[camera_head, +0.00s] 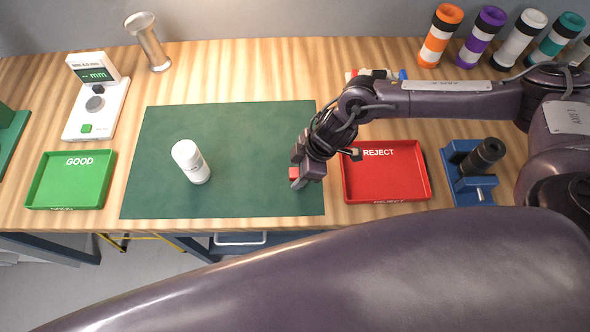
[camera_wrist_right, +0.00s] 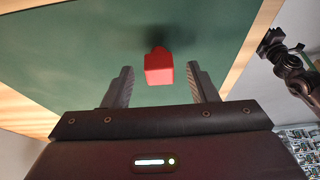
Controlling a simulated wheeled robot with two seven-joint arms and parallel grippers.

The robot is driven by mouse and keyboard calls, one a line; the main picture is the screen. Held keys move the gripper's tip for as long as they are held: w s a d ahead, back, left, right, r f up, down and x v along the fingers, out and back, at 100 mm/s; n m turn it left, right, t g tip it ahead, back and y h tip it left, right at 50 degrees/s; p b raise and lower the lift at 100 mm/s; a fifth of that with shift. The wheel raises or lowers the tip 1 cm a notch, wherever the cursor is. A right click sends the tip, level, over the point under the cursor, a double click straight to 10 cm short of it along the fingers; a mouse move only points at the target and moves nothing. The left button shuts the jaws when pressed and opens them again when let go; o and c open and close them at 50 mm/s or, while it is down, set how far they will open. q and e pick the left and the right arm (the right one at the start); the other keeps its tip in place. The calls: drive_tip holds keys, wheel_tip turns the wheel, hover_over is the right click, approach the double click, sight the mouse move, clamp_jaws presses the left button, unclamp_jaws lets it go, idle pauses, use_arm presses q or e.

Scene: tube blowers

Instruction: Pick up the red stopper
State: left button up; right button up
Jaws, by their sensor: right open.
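The red stopper (camera_wrist_right: 158,68) shows in the right wrist view against the green mat (camera_wrist_right: 80,50), casting a dark shadow. My right gripper (camera_wrist_right: 160,72) is open, with one finger on each side of the stopper and a visible gap to both. In the head view the right gripper (camera_head: 298,179) is low over the right edge of the green mat (camera_head: 240,150). A small piece of the red stopper (camera_head: 294,172) shows beside the fingers; the rest is hidden by the gripper. My left gripper is not identifiable in these views.
The red REJECT tray (camera_head: 400,180) is close to the right of the gripper. A blue fixture (camera_head: 470,185) stands beyond it. The green GOOD tray (camera_head: 68,182) and a gauge (camera_head: 95,100) are at left. Several coloured tubes stand at back right.

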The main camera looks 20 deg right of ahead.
drive_tip(key=shift+x, duration=0.85)
drive_tip(key=c, duration=1)
drive_tip(key=shift+r, duration=0.15)
drive_tip(key=shift+c, duration=0.2)
